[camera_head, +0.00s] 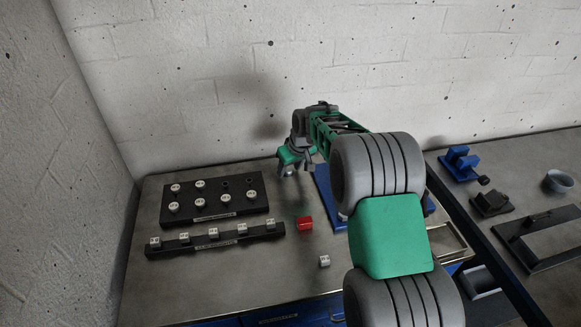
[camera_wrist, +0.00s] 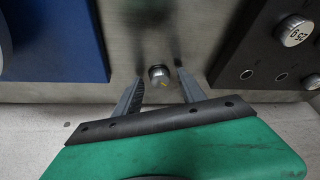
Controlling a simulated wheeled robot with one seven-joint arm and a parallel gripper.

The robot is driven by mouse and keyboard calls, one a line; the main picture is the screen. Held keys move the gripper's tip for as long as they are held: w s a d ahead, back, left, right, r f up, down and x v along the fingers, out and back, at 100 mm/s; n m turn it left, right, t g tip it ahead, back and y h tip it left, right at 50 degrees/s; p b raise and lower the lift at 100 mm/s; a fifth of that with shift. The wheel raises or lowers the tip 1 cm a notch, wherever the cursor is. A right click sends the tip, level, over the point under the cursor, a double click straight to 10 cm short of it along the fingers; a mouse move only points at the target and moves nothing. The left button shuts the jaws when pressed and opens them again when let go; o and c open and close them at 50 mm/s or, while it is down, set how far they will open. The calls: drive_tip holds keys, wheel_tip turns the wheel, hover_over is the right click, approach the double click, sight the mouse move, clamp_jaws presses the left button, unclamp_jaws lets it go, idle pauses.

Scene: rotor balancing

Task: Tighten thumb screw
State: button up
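My gripper (camera_head: 294,170) hangs over the back of the table, between the black weight rack and the blue plate (camera_head: 322,186). In the wrist view my gripper (camera_wrist: 160,76) is open, its two fingers spread apart. A small round metal knob (camera_wrist: 160,73) with a yellowish mark shows between the fingertips, with a gap on each side. I cannot tell if it is the thumb screw, or how far below the fingertips it is. The head view does not show the knob. My arm hides much of the blue plate and whatever stands on it.
A black rack (camera_head: 242,203) with several round weights and a lower black rail (camera_head: 178,248) of weights are at left. A red block (camera_head: 305,223) and a loose white weight (camera_head: 324,261) lie in front. Blue and black fixtures stand on the right table.

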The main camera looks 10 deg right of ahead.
clamp_jaws()
drive_tip(key=shift+m, duration=0.3)
idle(0.4)
drive_tip(key=m+b, duration=0.1)
drive_tip(key=m+h+b, duration=0.1)
drive_tip(key=m, duration=0.1)
drive_tip(key=m+h+b, duration=0.1)
drive_tip(key=shift+a+f, duration=0.1)
drive_tip(key=shift+a, duration=0.2)
drive_tip(key=m+h, duration=0.1)
drive_tip(key=m, duration=0.2)
drive_tip(key=m+h+b, duration=0.1)
drive_tip(key=m, duration=0.2)
drive_tip(key=shift+a+g, duration=0.2)
drive_tip(key=shift+g, duration=0.2)
drive_tip(key=shift+o, duration=0.4)
unclamp_jaws()
drive_tip(key=shift+r, duration=0.2)
